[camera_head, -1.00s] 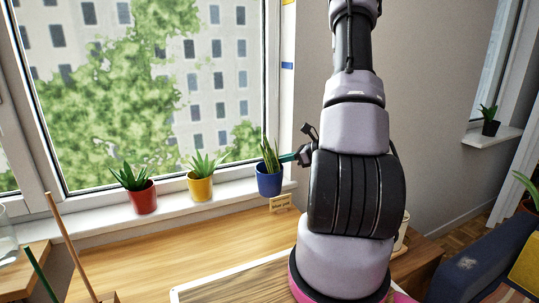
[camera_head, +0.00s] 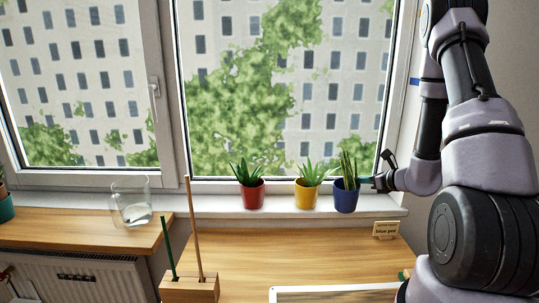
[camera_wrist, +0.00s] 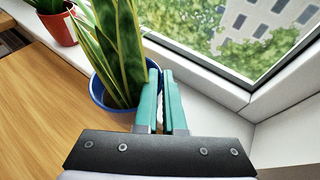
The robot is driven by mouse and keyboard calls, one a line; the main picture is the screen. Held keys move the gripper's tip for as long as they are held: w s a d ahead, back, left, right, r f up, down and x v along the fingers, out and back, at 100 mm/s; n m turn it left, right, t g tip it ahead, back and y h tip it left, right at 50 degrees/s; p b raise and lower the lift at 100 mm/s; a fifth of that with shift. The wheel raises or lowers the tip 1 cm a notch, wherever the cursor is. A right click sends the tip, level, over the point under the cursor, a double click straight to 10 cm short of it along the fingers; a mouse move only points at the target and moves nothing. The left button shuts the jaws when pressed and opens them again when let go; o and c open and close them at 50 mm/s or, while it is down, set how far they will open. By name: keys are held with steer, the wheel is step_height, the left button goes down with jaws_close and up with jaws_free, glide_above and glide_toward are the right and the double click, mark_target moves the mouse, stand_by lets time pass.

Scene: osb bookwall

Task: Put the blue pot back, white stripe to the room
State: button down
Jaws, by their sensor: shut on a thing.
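The blue pot (camera_head: 345,196) holds a spiky, yellow-edged plant and is upright at the window sill, right of the yellow pot. I cannot tell whether its base touches the sill. My gripper (camera_head: 375,182) comes from the right and is shut on the pot's rim. In the wrist view, the teal fingers of my gripper (camera_wrist: 166,84) are close together at the near rim of the blue pot (camera_wrist: 110,99). No white stripe shows on the visible sides; the far side and the side at the fingers are hidden.
The yellow pot (camera_head: 307,194) is close on the left, with the red pot (camera_head: 252,195) beyond it. A "blue pot" card (camera_head: 386,229) stands on the desk below the sill. A glass (camera_head: 132,205) and a wooden stick holder (camera_head: 189,289) are farther left. The sill (camera_head: 220,207) is bare left of the red pot.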

steer(key=shift+w+a+f, duration=0.25)
steer(key=shift+w+a, duration=0.55)
steer(key=shift+a, duration=0.15)
steer(key=shift+w+a+r+m+h, duration=0.1)
steer(key=shift+w+r+m+h, duration=0.1)
steer(key=shift+w+m+h, duration=0.1)
step_height(320, 180, up, 12)
steer(key=w+m+t+h, duration=0.1)
steer(key=w+m+h, duration=0.1)
steer(key=shift+r, duration=0.15)
steer(key=shift+w, duration=0.1)
